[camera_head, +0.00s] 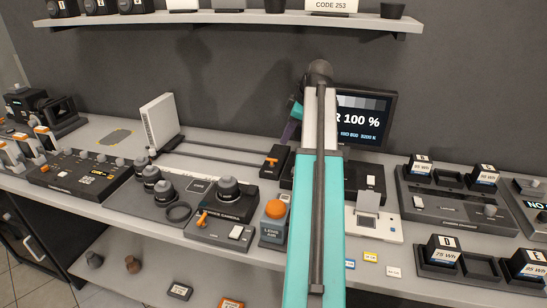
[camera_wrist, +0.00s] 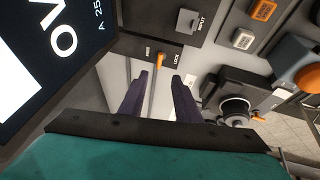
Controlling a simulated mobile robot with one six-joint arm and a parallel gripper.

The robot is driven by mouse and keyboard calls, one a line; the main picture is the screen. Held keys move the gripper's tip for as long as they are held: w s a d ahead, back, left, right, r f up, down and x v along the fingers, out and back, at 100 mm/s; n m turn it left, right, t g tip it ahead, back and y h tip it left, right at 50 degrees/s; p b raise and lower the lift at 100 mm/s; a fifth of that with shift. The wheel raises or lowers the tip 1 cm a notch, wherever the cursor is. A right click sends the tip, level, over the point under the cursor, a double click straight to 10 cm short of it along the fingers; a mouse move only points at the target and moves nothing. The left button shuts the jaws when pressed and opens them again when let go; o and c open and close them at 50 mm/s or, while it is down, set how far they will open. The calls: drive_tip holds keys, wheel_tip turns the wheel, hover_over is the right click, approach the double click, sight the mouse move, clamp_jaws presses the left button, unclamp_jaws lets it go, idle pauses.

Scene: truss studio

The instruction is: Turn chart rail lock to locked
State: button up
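The chart rail lock (camera_head: 275,156) is a dark block at the right end of two dark rails, with a small orange lever on it. In the wrist view the orange lever (camera_wrist: 160,62) sits on the lock plate, between the FREE label on the left and the LOCK label on the right. I cannot tell which setting it is in. My gripper (camera_wrist: 160,78) is open, its two purple fingers apart with the lever showing between and beyond their tips. No contact is visible. In the head view the purple fingers (camera_head: 291,128) show partly, left of my arm, above the lock.
A white chart panel (camera_head: 159,122) stands at the rails' left end. A monitor (camera_head: 367,118) stands behind my arm. A lens unit with an orange lever (camera_head: 222,226) and an orange-topped box (camera_head: 274,224) are in front. A shelf (camera_head: 230,18) runs above.

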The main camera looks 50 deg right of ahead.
sight(275, 160)
drive_tip(key=shift+f, duration=0.1)
drive_tip(key=shift+p+x, duration=1.15)
drive_tip(key=shift+x, duration=5.65)
clamp_jaws()
